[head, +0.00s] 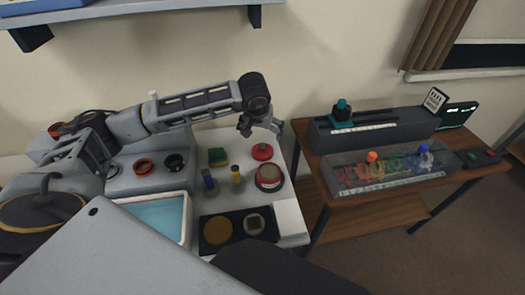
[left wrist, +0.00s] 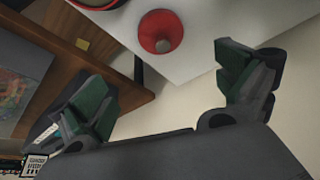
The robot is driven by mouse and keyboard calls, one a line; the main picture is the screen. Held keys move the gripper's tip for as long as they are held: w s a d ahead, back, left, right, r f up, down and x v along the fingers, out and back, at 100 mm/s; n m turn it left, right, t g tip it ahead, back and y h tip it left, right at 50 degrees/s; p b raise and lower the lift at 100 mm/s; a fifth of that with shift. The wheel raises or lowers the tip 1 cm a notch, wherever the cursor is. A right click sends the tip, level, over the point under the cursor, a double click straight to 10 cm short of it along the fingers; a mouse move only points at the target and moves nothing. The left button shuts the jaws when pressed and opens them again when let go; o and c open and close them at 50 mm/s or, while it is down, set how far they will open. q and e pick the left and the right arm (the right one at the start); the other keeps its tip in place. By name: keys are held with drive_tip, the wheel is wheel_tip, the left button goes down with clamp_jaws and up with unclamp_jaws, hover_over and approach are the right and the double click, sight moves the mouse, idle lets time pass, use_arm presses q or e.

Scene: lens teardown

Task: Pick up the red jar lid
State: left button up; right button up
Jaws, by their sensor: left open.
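The red jar lid (head: 262,151) is a small red disc with a knob, lying on the white table near its back right edge. It also shows in the left wrist view (left wrist: 160,31), at the top centre, near the table edge. My left gripper (head: 261,129) is above and slightly behind the lid, apart from it. Its two fingers (left wrist: 165,80) are spread wide with nothing between them; the lid lies beyond them. A red-rimmed round jar (head: 269,178) stands just in front of the lid. My right gripper is not in view.
A black tray (head: 237,247) and a blue-lined bin (head: 158,220) are in front. A brown side table (head: 400,205) with a clear box stands right, across a gap.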

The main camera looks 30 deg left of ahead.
sight(262, 146)
use_arm(q)
drive_tip(key=x, duration=0.8)
drive_tip(key=shift+f, duration=0.15)
drive_tip(key=shift+w+f, duration=0.1)
drive_tip(key=shift+f, duration=0.1)
drive_tip(key=shift+s+a+p+x, duration=0.1)
drive_tip(key=shift+s+p+x, duration=0.15)
drive_tip(key=shift+x, duration=1.05)
drive_tip(key=shift+s+a+p+x, duration=0.15)
drive_tip(key=shift+p+x, duration=0.15)
drive_tip(key=shift+x, duration=1)
drive_tip(key=c, duration=0.9)
